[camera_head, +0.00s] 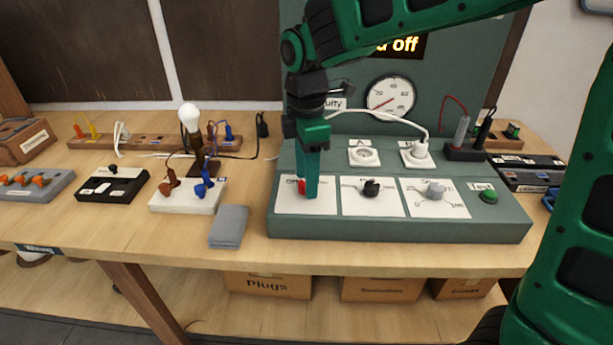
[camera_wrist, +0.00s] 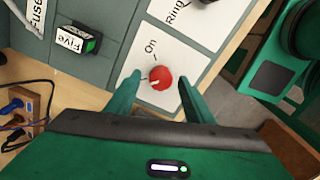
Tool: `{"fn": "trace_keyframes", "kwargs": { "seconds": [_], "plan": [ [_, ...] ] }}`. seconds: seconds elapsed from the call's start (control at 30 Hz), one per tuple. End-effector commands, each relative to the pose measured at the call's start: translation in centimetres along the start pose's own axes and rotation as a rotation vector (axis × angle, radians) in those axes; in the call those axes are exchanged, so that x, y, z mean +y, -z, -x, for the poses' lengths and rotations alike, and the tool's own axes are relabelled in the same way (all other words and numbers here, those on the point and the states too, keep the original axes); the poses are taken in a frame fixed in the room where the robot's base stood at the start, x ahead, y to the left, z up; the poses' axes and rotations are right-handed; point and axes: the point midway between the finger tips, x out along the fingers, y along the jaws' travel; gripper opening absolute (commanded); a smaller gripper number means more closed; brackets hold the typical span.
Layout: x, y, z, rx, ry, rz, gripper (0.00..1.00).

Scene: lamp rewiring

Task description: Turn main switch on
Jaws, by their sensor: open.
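The main switch is a red knob (camera_head: 300,187) on a white plate at the left of the green test bench (camera_head: 400,228). In the wrist view the red knob (camera_wrist: 161,78) has a small pale mark on its left side, and an "On" label lies above it. My gripper (camera_head: 309,190) points down at this plate and partly hides the knob. In the wrist view my gripper (camera_wrist: 160,80) is open, with one finger on each side of the knob and gaps visible between. The display (camera_head: 400,44) behind my arm ends in "off".
A black knob (camera_head: 371,188), a grey knob (camera_head: 435,190) and a green Test button (camera_head: 489,196) sit to the right on the bench. A white plug and cable (camera_head: 419,149) stand behind. The lamp (camera_head: 190,117) stands left, near a grey pad (camera_head: 229,225).

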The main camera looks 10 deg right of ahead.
Motion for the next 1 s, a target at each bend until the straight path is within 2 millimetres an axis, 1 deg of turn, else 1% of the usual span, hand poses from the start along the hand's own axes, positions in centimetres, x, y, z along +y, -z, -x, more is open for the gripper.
{"fn": "trace_keyframes", "kwargs": {
  "seconds": [0.13, 0.4, 0.57, 0.6, 0.87, 1.0],
  "plan": [
    [0.01, -0.01, -0.69, 0.0, -0.001, 0.0, 0.48],
    [0.02, -0.05, -0.78, 0.0, -0.001, -0.001, 0.48],
    [0.03, -0.07, -0.77, 0.0, -0.001, -0.002, 0.09],
    [0.04, -0.07, -0.76, 0.0, -0.001, -0.002, 0.06],
    [0.11, -0.11, -0.73, 0.001, -0.003, -0.019, 0.07],
    [0.15, -0.15, -0.71, 0.001, -0.003, -0.067, 0.07]
  ]
}}
